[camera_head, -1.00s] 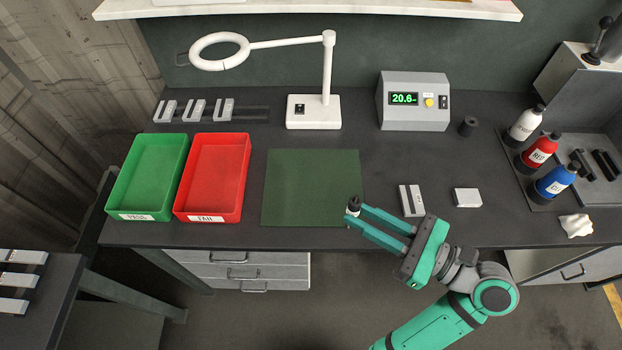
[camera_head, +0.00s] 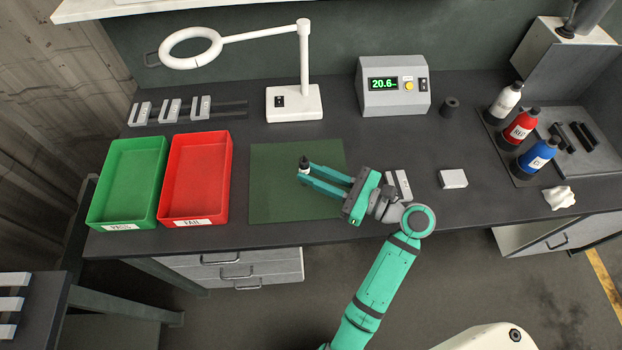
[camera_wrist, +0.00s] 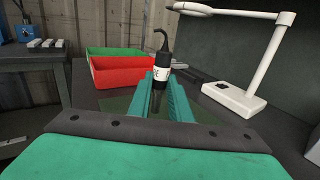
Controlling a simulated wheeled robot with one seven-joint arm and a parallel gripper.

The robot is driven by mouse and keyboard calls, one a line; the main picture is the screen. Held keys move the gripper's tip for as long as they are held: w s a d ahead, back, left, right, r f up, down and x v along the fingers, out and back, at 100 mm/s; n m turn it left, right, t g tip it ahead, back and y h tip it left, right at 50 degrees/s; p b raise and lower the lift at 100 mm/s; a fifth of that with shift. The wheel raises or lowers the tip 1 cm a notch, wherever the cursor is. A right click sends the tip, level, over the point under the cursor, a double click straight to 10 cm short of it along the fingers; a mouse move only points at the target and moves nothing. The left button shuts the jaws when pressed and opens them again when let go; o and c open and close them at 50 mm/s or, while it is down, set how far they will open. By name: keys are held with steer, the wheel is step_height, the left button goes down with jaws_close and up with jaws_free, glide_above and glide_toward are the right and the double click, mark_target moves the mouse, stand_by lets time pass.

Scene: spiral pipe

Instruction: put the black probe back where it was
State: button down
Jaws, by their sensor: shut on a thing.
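My gripper (camera_head: 302,174) is shut on the black probe (camera_head: 304,162) at its fingertips, above the middle of the green mat. In the wrist view the probe (camera_wrist: 159,76) stands upright between the fingers, with a white lettered band and a dark cable curling off its top. A small black cylindrical holder (camera_head: 450,107) stands on the bench just right of the grey meter (camera_head: 393,87), which reads 20.6. I cannot see into the holder clearly.
The green mat (camera_head: 268,205) is bare. Left of it are a red FAIL tray (camera_head: 193,222) and a green PASS tray (camera_head: 124,224). A white ring lamp (camera_head: 294,103) stands behind.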

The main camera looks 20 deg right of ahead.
steer(key=shift+w+f, duration=0.2)
steer(key=shift+f, duration=0.55)
steer(key=shift+w+f, duration=0.25)
steer(key=shift+f, duration=0.55)
steer(key=shift+w+f, duration=0.2)
steer(key=shift+f, duration=0.55)
steer(key=shift+f, duration=0.2)
steer(key=c, duration=1.6)
jaws_free()
steer(key=shift+c, duration=0.2)
steer(key=shift+r, duration=0.1)
steer(key=shift+s+r, duration=0.15)
steer(key=v, duration=1.1)
steer(key=shift+s+d, duration=0.25)
steer(key=shift+d, duration=0.05)
